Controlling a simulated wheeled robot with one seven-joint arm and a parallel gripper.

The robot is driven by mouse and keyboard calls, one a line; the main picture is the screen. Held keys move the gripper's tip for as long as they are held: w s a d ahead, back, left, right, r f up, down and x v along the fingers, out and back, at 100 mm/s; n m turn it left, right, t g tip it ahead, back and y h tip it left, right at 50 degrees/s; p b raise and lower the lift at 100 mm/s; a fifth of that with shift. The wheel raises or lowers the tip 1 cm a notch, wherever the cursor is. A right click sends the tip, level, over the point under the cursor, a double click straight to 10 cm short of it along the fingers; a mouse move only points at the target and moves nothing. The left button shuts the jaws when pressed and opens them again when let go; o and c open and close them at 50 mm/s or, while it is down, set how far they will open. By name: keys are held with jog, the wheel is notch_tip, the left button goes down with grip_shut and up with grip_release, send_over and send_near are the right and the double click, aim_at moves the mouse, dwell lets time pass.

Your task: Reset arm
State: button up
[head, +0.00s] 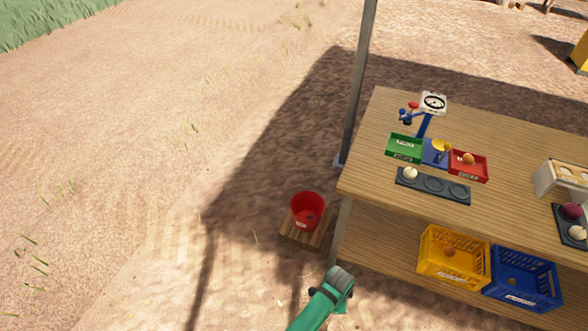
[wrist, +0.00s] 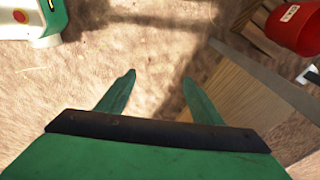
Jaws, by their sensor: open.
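My gripper (wrist: 158,80) shows in the wrist view with its two green fingers spread apart and nothing between them. It points down over bare sandy ground, with the wooden table edge (wrist: 245,105) close on the right. In the head view my green arm reaches up from the bottom edge, just left of the table's lower shelf; the fingers cannot be made out there.
A red bucket (head: 307,210) stands on a wooden block (head: 300,238) beside the table (head: 385,125). The table holds a scale (head: 433,103), a green tray (head: 405,147) and a red tray (head: 470,166). Yellow (head: 452,262) and blue (head: 522,280) crates sit below. Open ground lies left.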

jog(key=w+d+r+n+t+h, duration=0.1)
jog(key=w+d+r+t+h, duration=0.1)
jog(key=d+r, duration=0.45)
jog(key=w+d+r+n+t+h, duration=0.15)
jog(key=d+r, duration=0.25)
jog(key=d, duration=0.6)
jog(key=w+d+r+n+t+h, duration=0.1)
jog(key=d+r+n+t+h, duration=0.2)
jog(key=r, duration=0.4)
jog(key=d+r+n+t+h, duration=0.15)
jog(key=d+r+n, duration=0.25)
jog(key=r, duration=0.4)
jog(key=s+a+r+n+t+y, duration=0.1)
jog(key=s+a+n+t+y, duration=0.3)
jog(key=s+a, duration=0.75)
jog(key=s+a+r+n+t+y, duration=0.1)
jog(key=s+a+n+y, duration=0.3)
jog(key=s+a+n, duration=0.75)
jog(key=s+a+r+m, duration=0.3)
jog(key=a, duration=0.5)
jog(key=s+a+r+m+t+y, duration=0.1)
jog(key=s+a+r+m, duration=0.1)
jog(key=a, duration=0.7)
notch_tip(320, 180, up, 2)
jog(key=shift+s+r+m+y, duration=0.3)
jog(key=shift+s+m, duration=0.1)
jog(key=shift+m, duration=0.1)
jog(key=shift+w, duration=0.1)
